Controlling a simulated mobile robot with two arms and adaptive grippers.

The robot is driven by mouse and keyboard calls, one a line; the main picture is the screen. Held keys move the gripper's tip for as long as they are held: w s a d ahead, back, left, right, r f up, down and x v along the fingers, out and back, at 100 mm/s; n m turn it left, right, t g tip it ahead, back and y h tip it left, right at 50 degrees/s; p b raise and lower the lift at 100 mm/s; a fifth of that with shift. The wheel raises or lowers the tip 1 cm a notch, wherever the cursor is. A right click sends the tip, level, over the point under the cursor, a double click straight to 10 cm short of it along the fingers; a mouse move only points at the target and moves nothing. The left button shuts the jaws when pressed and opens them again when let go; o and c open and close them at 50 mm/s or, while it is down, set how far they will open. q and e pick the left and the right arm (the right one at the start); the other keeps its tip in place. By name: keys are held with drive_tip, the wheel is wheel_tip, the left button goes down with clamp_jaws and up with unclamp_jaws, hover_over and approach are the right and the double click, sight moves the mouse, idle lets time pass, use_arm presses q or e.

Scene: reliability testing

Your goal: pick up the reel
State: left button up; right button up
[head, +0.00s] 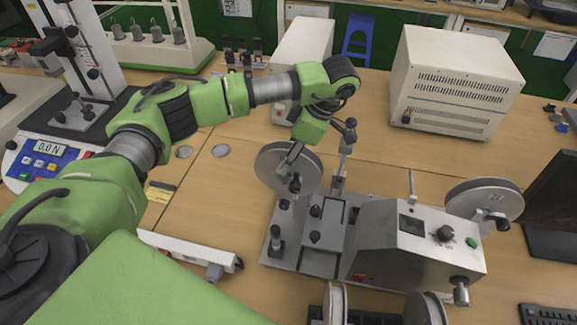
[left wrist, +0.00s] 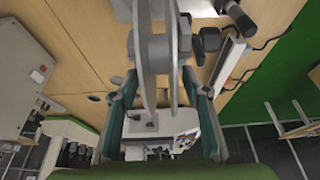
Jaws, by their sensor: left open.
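A grey disc-shaped reel (head: 270,166) stands upright at the left end of the metal test machine (head: 385,240) in the head view. My left gripper (head: 292,163) comes down to this reel from above, and its fingers partly cover it. In the left wrist view the reel (left wrist: 148,60) shows edge-on as two pale flanges between the fingers of my left gripper (left wrist: 160,85). The fingers are open, one on either side of the reel. Whether either finger touches it is not clear. My right gripper is not in view.
A second reel (head: 485,199) is on the machine's right end. Parts of two more discs (head: 426,309) show at the bottom edge. A beige box (head: 452,82) stands behind, a power strip (head: 190,253) lies in front left, and a monitor (head: 556,205) stands at right.

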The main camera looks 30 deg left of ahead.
sight(287, 145)
use_arm(q)
clamp_jaws()
idle(0.3)
drive_tip(key=shift+r, duration=0.5)
wheel_tip(287, 145, up, 17)
drive_tip(key=shift+b, duration=0.45)
drive_tip(key=shift+f+b, duration=3.7)
drive_tip(key=shift+f, duration=3.1)
